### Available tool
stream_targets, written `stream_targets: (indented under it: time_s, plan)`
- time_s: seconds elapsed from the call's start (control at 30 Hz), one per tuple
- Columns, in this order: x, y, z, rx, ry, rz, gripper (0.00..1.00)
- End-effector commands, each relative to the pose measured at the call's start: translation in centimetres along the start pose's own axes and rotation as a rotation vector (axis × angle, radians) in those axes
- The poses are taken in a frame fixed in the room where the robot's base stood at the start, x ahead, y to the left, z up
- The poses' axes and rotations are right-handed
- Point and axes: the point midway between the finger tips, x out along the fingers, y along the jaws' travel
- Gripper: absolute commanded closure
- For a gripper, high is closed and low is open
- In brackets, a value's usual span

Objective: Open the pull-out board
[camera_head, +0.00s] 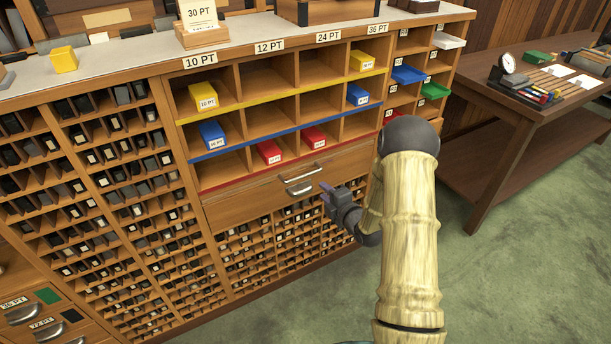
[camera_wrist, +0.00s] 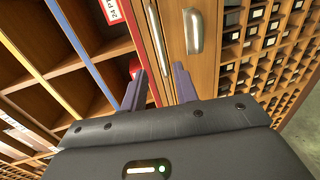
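The pull-out board (camera_head: 262,187) appears to be the thin wooden front below the red-edged shelf, with a slim metal handle (camera_head: 297,175). In the wrist view its slim handle (camera_wrist: 158,38) lies ahead of the gap between my fingers. A deeper drawer front (camera_head: 245,206) with a wider metal handle (camera_head: 302,189) sits directly below. My gripper (camera_head: 324,191) is open and empty, just right of the handles. The wrist view shows its two fingers (camera_wrist: 160,70) spread, apart from the slim handle. The board looks flush with the cabinet.
Open compartments with yellow, blue and red boxes (camera_head: 312,138) stand above the board. Small type cubbies (camera_head: 270,250) fill the cabinet below. A side table (camera_head: 500,110) stands at the right. Green floor (camera_head: 520,270) is clear in front of it.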

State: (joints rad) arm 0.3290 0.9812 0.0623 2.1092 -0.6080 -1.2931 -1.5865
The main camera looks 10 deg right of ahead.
Motion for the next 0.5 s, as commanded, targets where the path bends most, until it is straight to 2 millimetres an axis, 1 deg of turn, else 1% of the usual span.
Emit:
stream_targets:
  time_s: [0.03, 0.1, 0.5]
  plan:
    - [0.9, 0.0, 0.0, -0.001, 0.001, 0.002, 0.7]
    - [2.2, 0.0, 0.0, 0.0, 0.0, 0.002, 0.7]
    - [8.7, 0.0, 0.0, 0.001, -0.001, 0.002, 0.7]
